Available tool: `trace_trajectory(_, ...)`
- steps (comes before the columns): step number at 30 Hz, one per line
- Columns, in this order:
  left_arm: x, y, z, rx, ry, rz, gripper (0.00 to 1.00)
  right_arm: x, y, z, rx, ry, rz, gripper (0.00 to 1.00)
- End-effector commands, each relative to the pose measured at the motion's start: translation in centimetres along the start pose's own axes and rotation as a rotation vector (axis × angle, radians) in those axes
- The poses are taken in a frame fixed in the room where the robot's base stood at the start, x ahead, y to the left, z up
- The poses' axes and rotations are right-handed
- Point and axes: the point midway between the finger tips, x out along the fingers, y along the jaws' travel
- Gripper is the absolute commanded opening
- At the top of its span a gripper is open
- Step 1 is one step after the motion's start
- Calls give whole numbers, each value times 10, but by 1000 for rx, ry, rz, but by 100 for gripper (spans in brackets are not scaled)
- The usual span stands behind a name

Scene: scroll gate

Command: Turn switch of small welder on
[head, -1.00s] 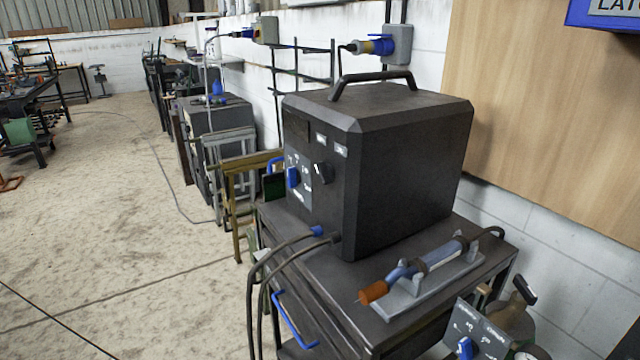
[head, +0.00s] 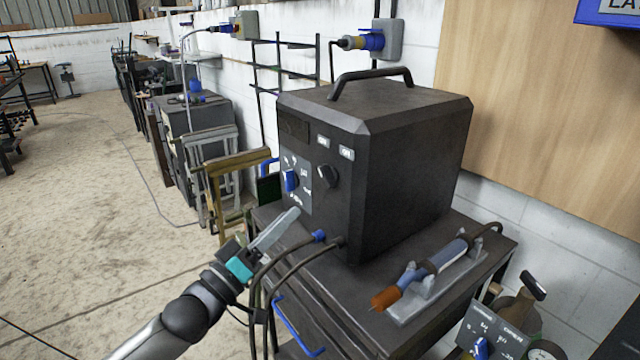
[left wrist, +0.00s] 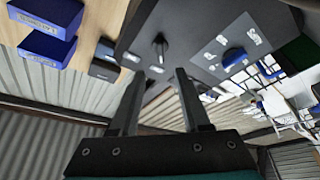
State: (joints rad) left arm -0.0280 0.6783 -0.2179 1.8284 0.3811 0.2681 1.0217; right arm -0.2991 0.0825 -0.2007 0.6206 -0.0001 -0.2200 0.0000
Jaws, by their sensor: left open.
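A dark box-shaped welder (head: 410,160) stands on a cart, with a handle on top. Its front panel has a blue switch (head: 291,180) and a black knob (head: 327,175) to its right. In the left wrist view, the black knob (left wrist: 158,47) is just beyond the fingertips, and the blue switch (left wrist: 233,57) is to the right. My left gripper (head: 290,216) is open and empty, below and in front of the panel; its two spread fingers show in the left wrist view (left wrist: 158,78). I see no contact with either control. My right gripper is not in view.
Two cables (head: 285,262) leave the panel's lower part close to my left gripper. A torch (head: 425,270) rests in a holder on the cart top (head: 350,290). Another unit with a blue knob (head: 480,348) is at lower right. Open floor (head: 90,200) lies to the left.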

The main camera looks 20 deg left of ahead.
Motion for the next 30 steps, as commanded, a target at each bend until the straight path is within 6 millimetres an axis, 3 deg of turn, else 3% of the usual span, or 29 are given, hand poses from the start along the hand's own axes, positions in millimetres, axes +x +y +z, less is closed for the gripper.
trace_trajectory(18,88,1,0,1,0,1,47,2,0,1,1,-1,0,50)
trace_trajectory(30,110,0,0,0,-2,-1,47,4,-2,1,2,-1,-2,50)
